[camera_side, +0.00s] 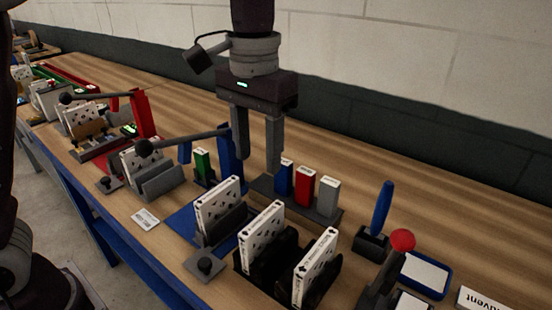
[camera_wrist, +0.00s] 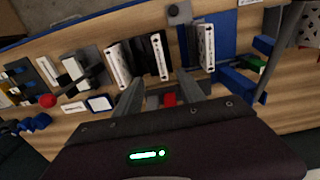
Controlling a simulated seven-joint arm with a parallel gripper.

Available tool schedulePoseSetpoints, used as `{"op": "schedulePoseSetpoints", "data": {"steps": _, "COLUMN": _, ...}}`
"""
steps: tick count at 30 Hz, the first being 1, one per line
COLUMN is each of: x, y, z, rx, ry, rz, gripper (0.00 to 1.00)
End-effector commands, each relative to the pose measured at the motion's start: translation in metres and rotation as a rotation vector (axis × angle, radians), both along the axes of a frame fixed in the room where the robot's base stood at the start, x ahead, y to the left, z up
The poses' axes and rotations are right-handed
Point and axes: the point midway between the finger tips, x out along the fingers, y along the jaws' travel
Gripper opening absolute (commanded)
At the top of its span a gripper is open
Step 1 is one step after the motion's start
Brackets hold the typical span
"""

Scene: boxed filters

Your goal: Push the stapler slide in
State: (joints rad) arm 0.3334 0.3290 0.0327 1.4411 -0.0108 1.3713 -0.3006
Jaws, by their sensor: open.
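The blue stapler (camera_side: 230,155) has an upright blue post and a grey lever with a ball end, raised to the left. Its flat blue base (camera_side: 184,222) carries a white patterned box (camera_side: 218,208) against a dark holder. A grey slide plate with a black knob (camera_side: 205,266) sticks out at the base's front; the knob also shows at the top of the wrist view (camera_wrist: 178,12). My gripper (camera_side: 258,165) is open and empty, pointing down above the table, behind and right of the slide. Both fingers show in the wrist view (camera_wrist: 160,85).
A dark rack with blue, red (camera_side: 305,187) and grey blocks stands below and right of my gripper. A black holder (camera_side: 270,268) with two boxes is right of the slide. A red stapler (camera_side: 143,113) is farther left. A blue-handled roller (camera_side: 381,215) stands right.

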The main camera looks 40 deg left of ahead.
Motion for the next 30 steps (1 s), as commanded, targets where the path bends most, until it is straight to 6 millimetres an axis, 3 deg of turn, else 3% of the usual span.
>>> {"op": "schedulePoseSetpoints", "data": {"steps": 3, "x": -0.003, "y": -0.023, "z": -0.001, "rx": 0.000, "ry": 0.000, "rz": -0.004, "gripper": 0.47}}
{"op": "schedulePoseSetpoints", "data": {"steps": 7, "x": -0.005, "y": -0.036, "z": -0.001, "rx": 0.000, "ry": 0.000, "rz": -0.001, "gripper": 0.47}}
{"op": "schedulePoseSetpoints", "data": {"steps": 22, "x": -0.006, "y": -0.038, "z": -0.003, "rx": 0.001, "ry": 0.002, "rz": -0.005, "gripper": 0.47}}
{"op": "schedulePoseSetpoints", "data": {"steps": 26, "x": -0.015, "y": -0.004, "z": -0.044, "rx": 0.007, "ry": 0.018, "rz": -0.153, "gripper": 0.47}}
{"op": "schedulePoseSetpoints", "data": {"steps": 30, "x": -0.053, "y": 0.038, "z": -0.103, "rx": 0.009, "ry": 0.017, "rz": -0.474, "gripper": 0.47}}
